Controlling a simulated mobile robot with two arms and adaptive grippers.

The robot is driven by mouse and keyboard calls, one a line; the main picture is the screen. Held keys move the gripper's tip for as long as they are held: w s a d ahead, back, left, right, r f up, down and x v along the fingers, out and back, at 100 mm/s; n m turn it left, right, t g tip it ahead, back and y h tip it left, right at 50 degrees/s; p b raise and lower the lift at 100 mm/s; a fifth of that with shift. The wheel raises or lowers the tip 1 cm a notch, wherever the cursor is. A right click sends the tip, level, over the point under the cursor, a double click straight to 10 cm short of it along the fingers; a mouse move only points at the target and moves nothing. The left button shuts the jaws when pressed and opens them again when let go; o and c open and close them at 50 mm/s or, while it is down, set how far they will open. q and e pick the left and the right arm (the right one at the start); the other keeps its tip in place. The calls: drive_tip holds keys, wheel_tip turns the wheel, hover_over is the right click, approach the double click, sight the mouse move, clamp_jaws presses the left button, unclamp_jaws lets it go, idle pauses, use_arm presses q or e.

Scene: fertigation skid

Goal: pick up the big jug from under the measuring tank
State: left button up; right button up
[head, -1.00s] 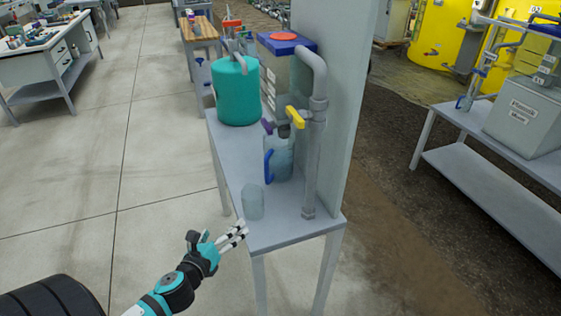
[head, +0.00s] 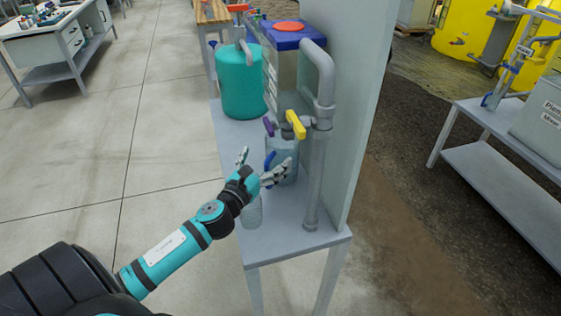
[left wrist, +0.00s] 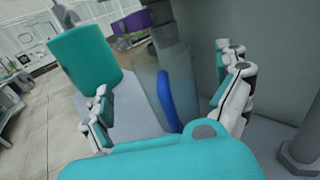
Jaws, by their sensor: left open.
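The big jug (head: 288,148) is clear with a blue handle and stands on the grey bench under the measuring tank (head: 283,68), which has a blue lid and red cap. In the left wrist view, the jug (left wrist: 147,78) and its blue handle (left wrist: 166,98) lie ahead, between my spread fingers. My left gripper (head: 266,163) is open and empty, in front of the jug, its hand hiding part of it. It also shows in the left wrist view (left wrist: 163,75). I cannot tell whether a finger touches the jug. My right gripper is not in view.
A small clear beaker (head: 252,214) stands at the bench's front, partly hidden by my left arm. A teal canister (head: 242,85) stands behind on the left. A grey panel (head: 352,90) closes the right side.

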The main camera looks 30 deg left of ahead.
sight(273, 149)
use_arm(q)
drive_tip(key=shift+w+a, duration=0.15)
drive_tip(key=shift+w, duration=0.9)
drive_tip(key=w, duration=0.4)
drive_tip(key=shift+w+a+f+p, duration=0.25)
drive_tip(key=shift+f+p, duration=0.05)
drive_tip(key=shift+f, duration=0.05)
drive_tip(key=shift+w, duration=0.2)
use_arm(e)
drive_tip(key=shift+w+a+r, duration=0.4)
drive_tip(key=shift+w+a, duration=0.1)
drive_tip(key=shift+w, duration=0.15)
use_arm(q)
drive_tip(key=shift+c, duration=0.4)
drive_tip(key=c, duration=1.4)
drive_tip(key=shift+r, duration=0.1)
drive_tip(key=shift+c, duration=0.4)
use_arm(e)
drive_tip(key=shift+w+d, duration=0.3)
use_arm(q)
drive_tip(key=shift+r, duration=0.1)
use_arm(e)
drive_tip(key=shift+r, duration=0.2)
